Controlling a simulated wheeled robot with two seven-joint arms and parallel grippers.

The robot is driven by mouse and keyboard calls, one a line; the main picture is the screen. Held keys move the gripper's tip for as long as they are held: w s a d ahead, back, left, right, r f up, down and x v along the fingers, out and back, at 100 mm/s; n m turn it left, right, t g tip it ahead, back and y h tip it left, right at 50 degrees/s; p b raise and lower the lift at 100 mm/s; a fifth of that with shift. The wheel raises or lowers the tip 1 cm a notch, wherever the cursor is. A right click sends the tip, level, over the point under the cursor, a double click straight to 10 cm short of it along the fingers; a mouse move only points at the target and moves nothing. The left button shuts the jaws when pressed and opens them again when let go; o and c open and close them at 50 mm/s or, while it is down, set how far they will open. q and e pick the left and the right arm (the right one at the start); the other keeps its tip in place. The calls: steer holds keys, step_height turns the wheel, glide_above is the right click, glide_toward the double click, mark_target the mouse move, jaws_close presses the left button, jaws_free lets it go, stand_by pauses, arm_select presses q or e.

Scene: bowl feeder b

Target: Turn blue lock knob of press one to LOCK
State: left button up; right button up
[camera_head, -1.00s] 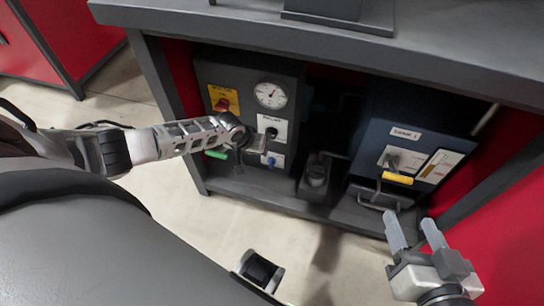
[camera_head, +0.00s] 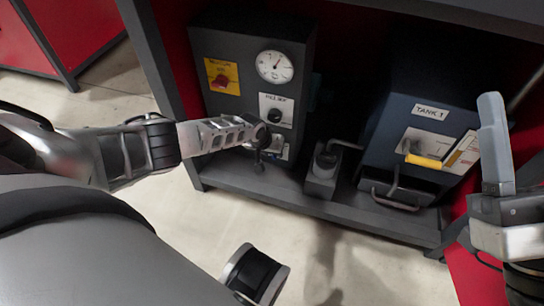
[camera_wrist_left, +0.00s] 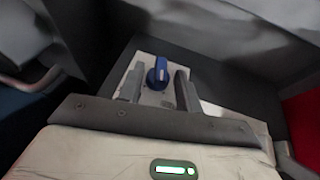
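The blue lock knob (camera_wrist_left: 158,74) sits on a pale plate (camera_wrist_left: 150,97) in the left wrist view. It shows between the two fingers of my left gripper (camera_wrist_left: 158,88), with a gap on each side. The gripper is open and holds nothing. I cannot read any LOCK marking on the plate. In the head view my left gripper (camera_head: 265,145) is at the lower part of the grey panel box (camera_head: 250,35) and largely covers the knob. My right gripper (camera_head: 493,145) is at the right edge, away from the panel; its finger gap does not show.
The panel has a dial gauge (camera_head: 274,67), a red knob on a yellow plate (camera_head: 237,76) and a black knob (camera_head: 274,116). A box labelled TANK 1 (camera_head: 400,118) with a yellow handle (camera_head: 423,161) stands right. The grey shelf (camera_head: 232,178) runs below.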

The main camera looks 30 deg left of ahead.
arm_select(q)
steer(key=shift+w+f, duration=0.15)
steer(key=shift+f, duration=0.05)
arm_select(e)
steer(key=shift+s+a+r+n+y, duration=0.1)
steer(key=shift+s+r+n+y, duration=0.3)
steer(key=shift+n+y, duration=0.4)
